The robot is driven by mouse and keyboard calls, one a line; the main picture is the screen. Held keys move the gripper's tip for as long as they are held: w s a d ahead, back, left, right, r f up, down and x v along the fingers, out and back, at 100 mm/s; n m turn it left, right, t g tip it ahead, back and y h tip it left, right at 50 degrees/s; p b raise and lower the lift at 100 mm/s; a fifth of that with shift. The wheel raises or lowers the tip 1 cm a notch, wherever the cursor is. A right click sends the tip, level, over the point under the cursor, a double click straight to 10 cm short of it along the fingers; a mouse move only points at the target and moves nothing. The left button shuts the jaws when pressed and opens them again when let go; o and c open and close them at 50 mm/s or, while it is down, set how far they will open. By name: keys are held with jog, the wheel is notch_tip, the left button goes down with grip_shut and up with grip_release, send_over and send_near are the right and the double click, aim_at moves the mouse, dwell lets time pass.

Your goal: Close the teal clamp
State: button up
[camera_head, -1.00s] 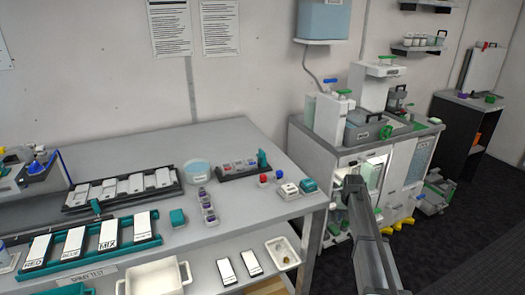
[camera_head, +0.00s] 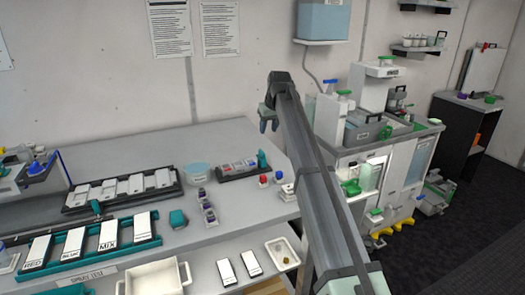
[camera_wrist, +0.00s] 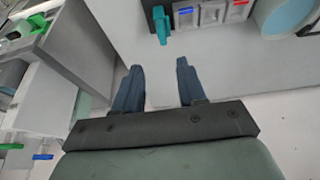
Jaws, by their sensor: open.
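The teal clamp (camera_head: 262,159) is a small upright teal piece at the right end of a dark tray on the grey bench. It also shows at the top of the wrist view (camera_wrist: 162,26), beside the dark tray end. I cannot tell from its shape how far open it stands. My gripper (camera_head: 268,123) is open and empty, above the back right part of the bench in the head view. In the wrist view the two dark blue fingers (camera_wrist: 158,70) are spread apart over bare grey surface, with the clamp ahead of the fingertips and not touching them.
The dark tray (camera_head: 235,173) holds small labelled blocks. A blue round dish (camera_head: 196,170) stands to its left. A red-topped piece (camera_head: 264,179) sits in front. A larger teal frame (camera_head: 82,262) holds white plates at left. A crowded cabinet (camera_head: 390,150) stands right of the bench.

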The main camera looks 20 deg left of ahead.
aim_at(262, 151)
jog(key=x, duration=1.3)
jog(key=shift+a+f, duration=0.25)
grip_shut()
dwell(0.4)
